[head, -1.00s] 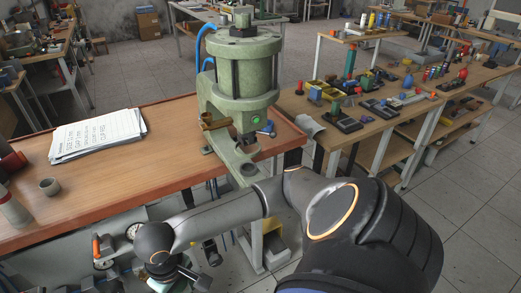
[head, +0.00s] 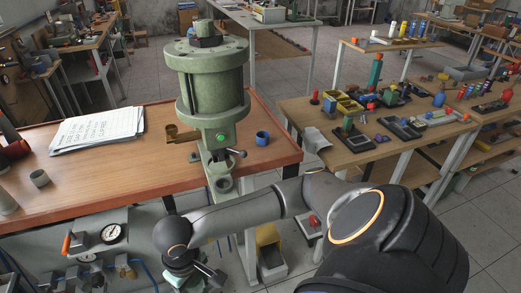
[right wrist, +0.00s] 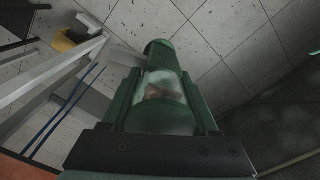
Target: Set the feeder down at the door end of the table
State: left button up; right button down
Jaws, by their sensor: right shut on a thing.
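In the right wrist view my right gripper (right wrist: 158,150) is shut on a green part with a cloudy, see-through cylinder, which I take for the feeder (right wrist: 165,112). The floor lies beyond it. The fingertips' hold is partly hidden. In the head view my right arm reaches in from the right, and its wrist (head: 180,258) hangs in front of the table's front edge; I cannot make out the feeder there. The wooden table (head: 110,185) has a bare stretch at its front left. My left gripper is not in view.
A tall green press (head: 212,90) stands on the table near its right end, behind my forearm. A blue nut (head: 262,138) lies beside it. Papers (head: 98,129) and a small cup (head: 39,178) are on the left. A gauge panel (head: 112,234) sits below the front edge.

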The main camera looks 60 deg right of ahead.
aim_at(256, 126)
jog(key=k+l+u, duration=0.1)
jog(key=l, duration=0.35)
jog(key=k+l, duration=0.3)
jog(key=k+l+u, duration=0.15)
jog(key=l, duration=0.4)
jog(key=k+l+u, duration=0.1)
jog(key=k+l, duration=0.15)
jog(key=l, duration=0.15)
jog(key=k+l+u, duration=0.1)
jog(key=k+l, duration=0.15)
jog(key=l, duration=0.15)
